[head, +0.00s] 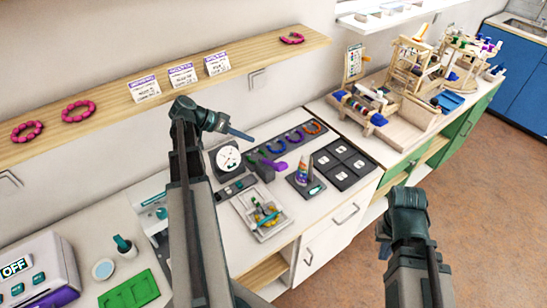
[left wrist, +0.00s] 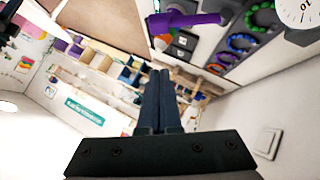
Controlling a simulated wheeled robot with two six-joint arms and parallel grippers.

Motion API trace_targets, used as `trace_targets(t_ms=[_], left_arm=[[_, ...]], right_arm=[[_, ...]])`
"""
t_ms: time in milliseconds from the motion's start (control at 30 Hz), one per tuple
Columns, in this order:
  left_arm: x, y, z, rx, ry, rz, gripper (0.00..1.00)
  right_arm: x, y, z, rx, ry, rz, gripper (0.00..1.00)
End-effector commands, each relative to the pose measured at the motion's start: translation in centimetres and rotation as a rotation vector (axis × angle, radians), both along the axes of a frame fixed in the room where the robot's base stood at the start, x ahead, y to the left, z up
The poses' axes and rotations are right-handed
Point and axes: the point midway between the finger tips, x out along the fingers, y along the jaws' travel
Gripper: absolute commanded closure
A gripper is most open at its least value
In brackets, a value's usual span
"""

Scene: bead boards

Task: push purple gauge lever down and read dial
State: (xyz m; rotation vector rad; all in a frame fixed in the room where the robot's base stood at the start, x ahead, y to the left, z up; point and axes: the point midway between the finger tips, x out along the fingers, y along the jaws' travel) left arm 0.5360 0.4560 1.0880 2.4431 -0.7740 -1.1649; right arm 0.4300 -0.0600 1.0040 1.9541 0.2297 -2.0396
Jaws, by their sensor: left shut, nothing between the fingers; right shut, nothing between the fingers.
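The purple gauge lever (head: 275,165) sticks out from a dark block on the white counter. A round white dial (head: 229,158) stands to its left; its reading is too small to tell. My left gripper (head: 246,135) is shut and empty, held above and behind the dial, apart from the lever. In the left wrist view its fingers (left wrist: 160,78) are together, with the purple lever (left wrist: 185,21) beyond them near the top. Part of the dial (left wrist: 301,12) shows at the top right corner. My right gripper (head: 387,250) is low at the right, away from the gauge, its fingertips hardly visible.
A tray with beads (head: 284,226), a cone of coloured beads (head: 303,173) and a black tile board (head: 320,162) stand near the lever. A dark board of coloured rings (head: 290,142) lies behind. A wooden shelf (head: 105,118) runs above. An OFF device (head: 55,250) stands at left.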

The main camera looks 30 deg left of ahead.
Motion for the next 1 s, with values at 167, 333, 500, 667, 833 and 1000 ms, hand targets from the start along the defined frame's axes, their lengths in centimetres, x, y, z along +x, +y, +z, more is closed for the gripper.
trace_targets(t_ms=[167, 333, 500, 667, 833, 1000], left_arm=[[0.1, -0.1, -0.1, 0.0, 0.001, 0.0, 1.0], [0.8, -1.0, -1.4, 0.001, 0.001, -0.002, 1.0], [2.5, -3.0, -3.7, 0.0, 0.001, -0.004, 1.0], [4.3, -5.0, -5.7, 0.001, 0.002, -0.003, 1.0], [4.9, -6.6, -7.7, 0.001, 0.002, 0.0, 1.0], [4.6, -7.4, -9.0, 0.0, 0.002, 0.0, 1.0]], right_arm=[[0.0, 0.0, -0.1, 0.0, 0.0, 0.0, 1.0], [0.0, 0.0, -1.4, 0.0, 0.0, 0.0, 1.0], [0.0, 0.0, -3.7, 0.0, 0.0, -0.001, 1.0], [0.0, 0.0, -5.7, 0.0, 0.0, -0.001, 1.0], [0.0, 0.0, -7.7, 0.0, 0.0, -0.001, 1.0], [0.0, 0.0, -9.0, 0.0, 0.0, -0.001, 1.0]])
